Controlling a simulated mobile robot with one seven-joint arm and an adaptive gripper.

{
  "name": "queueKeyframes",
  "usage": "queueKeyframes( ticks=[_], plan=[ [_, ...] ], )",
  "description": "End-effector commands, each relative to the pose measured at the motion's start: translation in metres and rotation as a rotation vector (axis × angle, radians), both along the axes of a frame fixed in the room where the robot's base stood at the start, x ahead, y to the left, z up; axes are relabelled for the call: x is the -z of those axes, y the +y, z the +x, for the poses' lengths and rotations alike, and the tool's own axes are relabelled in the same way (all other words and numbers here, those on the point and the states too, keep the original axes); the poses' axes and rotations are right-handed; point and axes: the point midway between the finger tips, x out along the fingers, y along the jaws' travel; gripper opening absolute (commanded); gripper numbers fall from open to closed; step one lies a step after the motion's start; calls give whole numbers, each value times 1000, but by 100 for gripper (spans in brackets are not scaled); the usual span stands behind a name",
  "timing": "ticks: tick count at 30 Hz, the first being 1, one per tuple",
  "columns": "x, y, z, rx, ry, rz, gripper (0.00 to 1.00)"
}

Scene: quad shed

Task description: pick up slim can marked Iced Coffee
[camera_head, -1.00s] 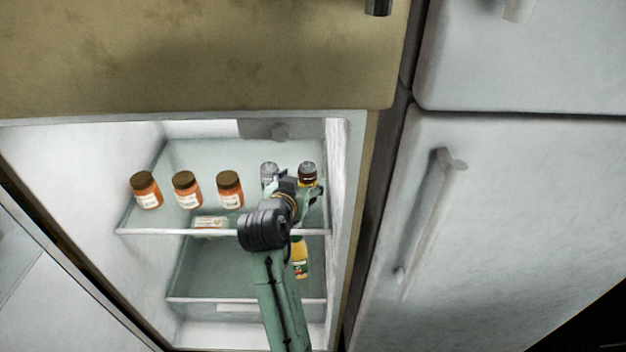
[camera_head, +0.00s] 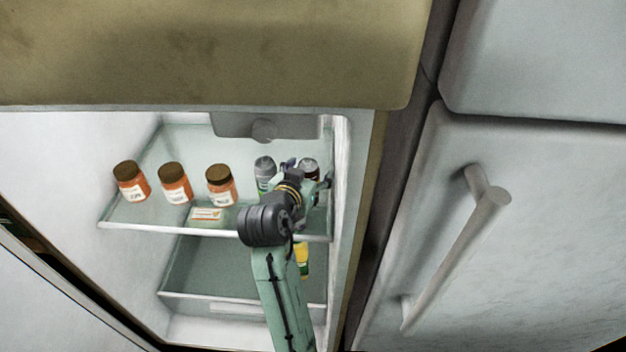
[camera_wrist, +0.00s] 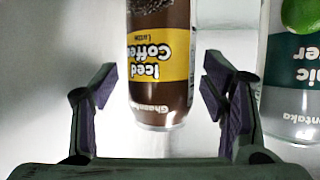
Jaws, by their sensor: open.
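The slim can marked Iced Coffee (camera_wrist: 160,70) is brown with a yellow band and shows upside down in the wrist view. In the head view only its dark top (camera_head: 309,167) shows, on the upper fridge shelf behind my arm. My gripper (camera_wrist: 158,88) is open, with one finger on each side of the can's near end in the wrist view. Gaps show between both fingers and the can. In the head view my gripper (camera_head: 308,186) is in front of the can and hides most of it.
A grey-topped tonic can (camera_head: 264,170) stands close beside the coffee can; it also shows in the wrist view (camera_wrist: 292,75). Several orange jars (camera_head: 174,184) and a small packet (camera_head: 207,214) sit left on the shelf (camera_head: 150,222). A yellow bottle (camera_head: 302,262) is below. The fridge wall is close on the right.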

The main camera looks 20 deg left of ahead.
Motion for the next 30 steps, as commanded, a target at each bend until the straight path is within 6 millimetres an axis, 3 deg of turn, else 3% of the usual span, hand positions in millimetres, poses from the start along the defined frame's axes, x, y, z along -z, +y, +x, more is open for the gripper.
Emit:
queueKeyframes(
  ticks=[4,30],
  plan=[
    [0,0,0,0,0,0,67],
    [0,0,0,0,0,0,9]
  ],
)
